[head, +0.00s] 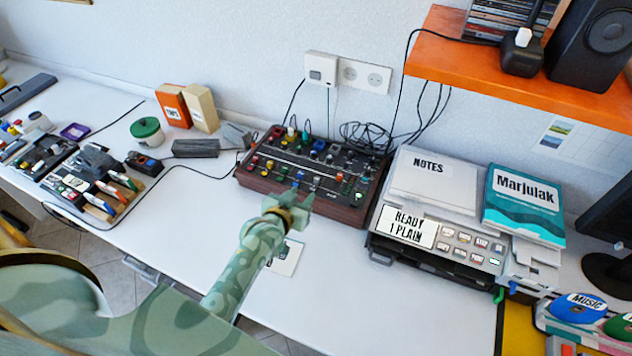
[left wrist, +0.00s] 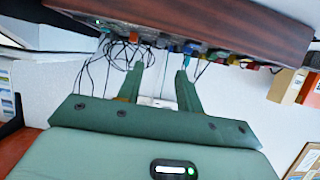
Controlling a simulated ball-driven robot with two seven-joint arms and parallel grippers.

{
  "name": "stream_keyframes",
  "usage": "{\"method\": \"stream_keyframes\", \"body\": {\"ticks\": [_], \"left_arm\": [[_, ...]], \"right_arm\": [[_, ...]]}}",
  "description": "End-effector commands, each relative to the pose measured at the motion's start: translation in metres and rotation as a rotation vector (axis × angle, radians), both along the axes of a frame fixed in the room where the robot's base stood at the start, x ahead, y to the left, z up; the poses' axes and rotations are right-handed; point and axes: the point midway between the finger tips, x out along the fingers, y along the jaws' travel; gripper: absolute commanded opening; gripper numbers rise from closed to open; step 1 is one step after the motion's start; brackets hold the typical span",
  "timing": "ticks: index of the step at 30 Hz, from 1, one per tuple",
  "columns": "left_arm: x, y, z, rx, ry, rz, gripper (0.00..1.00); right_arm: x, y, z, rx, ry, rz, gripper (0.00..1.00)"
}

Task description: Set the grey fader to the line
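The mixer (head: 318,178), a dark panel with a reddish-brown wooden case and several coloured knobs and caps, lies at the back of the white desk. In the left wrist view its wooden side (left wrist: 235,28) runs across the top, with coloured knobs under its edge. I cannot pick out the grey fader or its line among the small controls. My left gripper (head: 291,198) is at the mixer's front edge, low over the desk. In the left wrist view its two green fingers (left wrist: 160,70) stand apart with nothing between them. My right gripper is in neither view.
Black cables (head: 365,138) lie tangled behind the mixer. A grey printer-like unit with a NOTES stack (head: 428,172) stands close on the right. An orange shelf (head: 520,84) overhangs the back right. The desk in front is mostly clear.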

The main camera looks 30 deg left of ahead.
Motion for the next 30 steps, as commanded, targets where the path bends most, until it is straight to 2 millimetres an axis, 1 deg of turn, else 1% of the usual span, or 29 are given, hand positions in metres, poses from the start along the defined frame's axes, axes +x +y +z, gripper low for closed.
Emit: {"method": "stream_keyframes", "body": {"ticks": [1, 6, 9, 12, 15, 18, 25, 26, 27, 29, 30], "left_arm": [[0.014, 0.001, -0.011, 0.0, 0.0, 0.001, 0.36], [0.052, 0.004, -0.027, 0.0, 0.001, 0.001, 0.36], [0.07, 0.005, -0.034, 0.0, 0.002, 0.001, 0.36], [0.083, 0.006, -0.039, 0.0, 0.002, 0.001, 0.36], [0.091, 0.006, -0.04, 0.0, 0.001, 0.001, 0.36], [0.094, 0.006, -0.04, 0.001, 0.0, 0.001, 0.36], [0.095, 0.006, -0.039, 0.001, 0.0, 0.001, 0.36], [0.095, 0.006, -0.039, 0.001, 0.0, 0.001, 0.31], [0.095, 0.006, -0.039, 0.001, 0.0, 0.001, 0.2], [0.095, 0.006, -0.039, 0.001, 0.0, 0.001, 0.03], [0.095, 0.006, -0.039, 0.001, 0.0, 0.001, 0.0]], "right_arm": [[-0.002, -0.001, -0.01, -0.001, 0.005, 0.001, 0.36], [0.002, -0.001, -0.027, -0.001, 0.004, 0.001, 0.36], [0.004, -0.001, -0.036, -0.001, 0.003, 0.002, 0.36], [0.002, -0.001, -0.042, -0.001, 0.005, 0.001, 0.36], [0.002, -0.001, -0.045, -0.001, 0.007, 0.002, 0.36], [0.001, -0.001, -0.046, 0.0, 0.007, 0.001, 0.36], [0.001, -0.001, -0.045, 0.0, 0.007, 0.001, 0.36], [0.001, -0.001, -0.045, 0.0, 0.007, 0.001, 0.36], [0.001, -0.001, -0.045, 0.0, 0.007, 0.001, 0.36], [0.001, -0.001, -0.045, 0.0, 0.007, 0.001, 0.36], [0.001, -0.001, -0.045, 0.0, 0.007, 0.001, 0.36]]}}
